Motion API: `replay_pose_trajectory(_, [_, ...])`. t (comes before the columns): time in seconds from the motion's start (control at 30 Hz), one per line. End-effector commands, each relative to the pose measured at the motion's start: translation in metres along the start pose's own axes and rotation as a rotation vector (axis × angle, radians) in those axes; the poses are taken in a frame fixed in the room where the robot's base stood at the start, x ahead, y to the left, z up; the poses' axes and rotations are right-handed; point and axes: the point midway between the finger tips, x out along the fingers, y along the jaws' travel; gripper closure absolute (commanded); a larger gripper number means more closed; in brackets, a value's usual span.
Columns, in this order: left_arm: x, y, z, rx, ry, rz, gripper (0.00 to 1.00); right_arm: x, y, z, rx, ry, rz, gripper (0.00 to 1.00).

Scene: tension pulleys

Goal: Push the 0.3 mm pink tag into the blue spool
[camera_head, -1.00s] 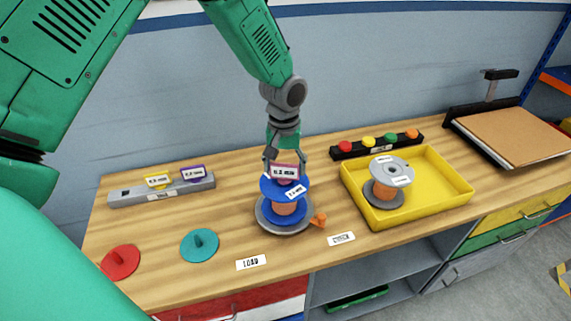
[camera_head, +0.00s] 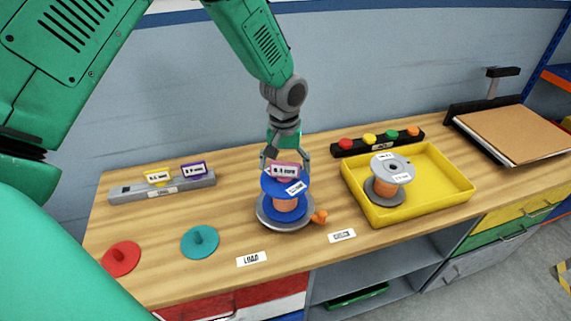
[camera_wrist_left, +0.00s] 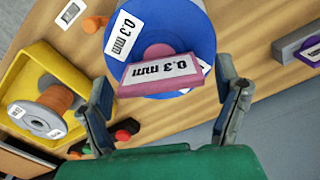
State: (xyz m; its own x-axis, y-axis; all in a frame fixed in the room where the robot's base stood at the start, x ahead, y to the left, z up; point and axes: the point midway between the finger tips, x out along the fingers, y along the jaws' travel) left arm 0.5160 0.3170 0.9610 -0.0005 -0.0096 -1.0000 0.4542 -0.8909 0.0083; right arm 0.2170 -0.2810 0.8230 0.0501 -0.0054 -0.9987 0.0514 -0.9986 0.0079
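The blue spool (camera_head: 271,186), wound with copper-coloured wire and labelled 0.3 mm, stands on a grey round plate (camera_head: 265,216). The pink tag (camera_head: 286,170), marked 0.3 mm, is upright at the centre of the spool's top flange. In the left wrist view the tag (camera_wrist_left: 160,76) covers part of its round pink base, at the spool's hub (camera_wrist_left: 190,20); how deep it sits is hidden. My left gripper (camera_head: 286,158) is above the spool. Its fingers stand apart on either side of the tag, with visible gaps. My right gripper is not in view.
A yellow tray (camera_head: 440,192) with a grey spool (camera_head: 390,167) is on the right. A grey holder (camera_head: 130,194) with yellow and purple tags is at the left. Teal (camera_head: 200,242) and red (camera_head: 121,259) discs lie in front. An orange knob (camera_head: 319,217) adjoins the plate.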

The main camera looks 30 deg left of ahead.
Motion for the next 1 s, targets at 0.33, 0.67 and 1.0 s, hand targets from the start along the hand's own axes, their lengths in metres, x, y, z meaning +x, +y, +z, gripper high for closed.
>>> replay_pose_trajectory(0.33, [-0.007,0.000,-0.001,0.000,0.003,0.001,0.12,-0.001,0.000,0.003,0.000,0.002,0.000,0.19])
replay_pose_trajectory(0.67, [-0.069,0.000,-0.002,-0.001,0.005,0.002,0.12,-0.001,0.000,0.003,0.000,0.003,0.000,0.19])
replay_pose_trajectory(1.0, [-0.115,0.000,-0.002,0.001,0.000,0.000,0.12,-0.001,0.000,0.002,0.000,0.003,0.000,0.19])
